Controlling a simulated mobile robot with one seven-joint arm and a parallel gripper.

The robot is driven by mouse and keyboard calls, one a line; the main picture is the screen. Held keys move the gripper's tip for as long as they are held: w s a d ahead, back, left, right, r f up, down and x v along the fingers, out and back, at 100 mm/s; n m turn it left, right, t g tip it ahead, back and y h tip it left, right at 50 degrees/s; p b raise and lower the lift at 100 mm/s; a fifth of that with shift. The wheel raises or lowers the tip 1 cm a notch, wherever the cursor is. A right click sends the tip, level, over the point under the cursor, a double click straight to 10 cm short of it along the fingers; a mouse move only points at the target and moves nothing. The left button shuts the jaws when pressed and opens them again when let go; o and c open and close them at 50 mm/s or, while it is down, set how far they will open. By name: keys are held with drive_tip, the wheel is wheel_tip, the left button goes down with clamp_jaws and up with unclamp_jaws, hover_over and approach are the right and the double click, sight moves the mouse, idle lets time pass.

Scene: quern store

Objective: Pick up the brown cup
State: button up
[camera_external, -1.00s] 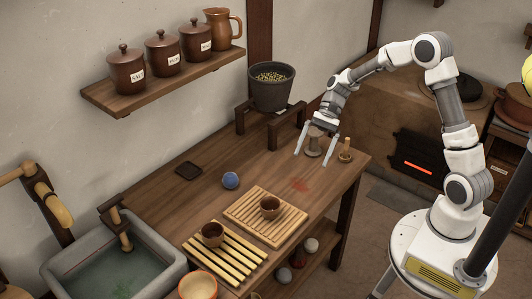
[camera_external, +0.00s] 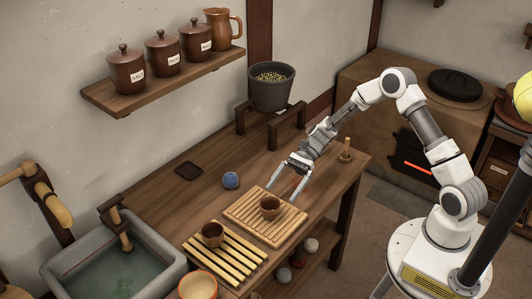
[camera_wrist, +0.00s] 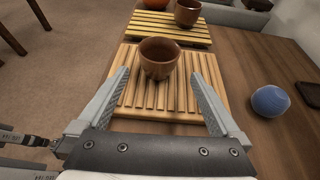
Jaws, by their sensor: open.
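A brown cup (camera_external: 270,207) stands upright on a slatted wooden board (camera_external: 246,222) on the table. In the wrist view this cup (camera_wrist: 159,58) is ahead, between the lines of my fingers and beyond their tips. A second brown cup (camera_external: 212,234) stands on a lighter slatted rack (camera_external: 232,268) to the left; it also shows at the top of the wrist view (camera_wrist: 188,13). My gripper (camera_external: 284,184) is open and empty, above the far edge of the board, a little short of the nearer cup.
A blue ball (camera_external: 230,180) and a dark square coaster (camera_external: 188,170) lie on the table (camera_external: 160,202). A dark pot (camera_external: 271,88) sits on a wooden stand at the back. A water-filled basin (camera_external: 120,265) is at the left, with an orange bowl (camera_external: 198,286) near the front.

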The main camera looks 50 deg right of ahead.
sight(265, 215)
drive_tip(key=b+x, duration=0.1)
drive_tip(key=x, duration=0.7)
drive_tip(key=shift+s+a+b, duration=0.1)
drive_tip(key=shift+s+b, duration=0.05)
drive_tip(key=shift+b, duration=0.2)
drive_tip(key=shift+r, duration=0.1)
drive_tip(key=c, duration=1.3)
drive_tip(key=shift+r, duration=0.1)
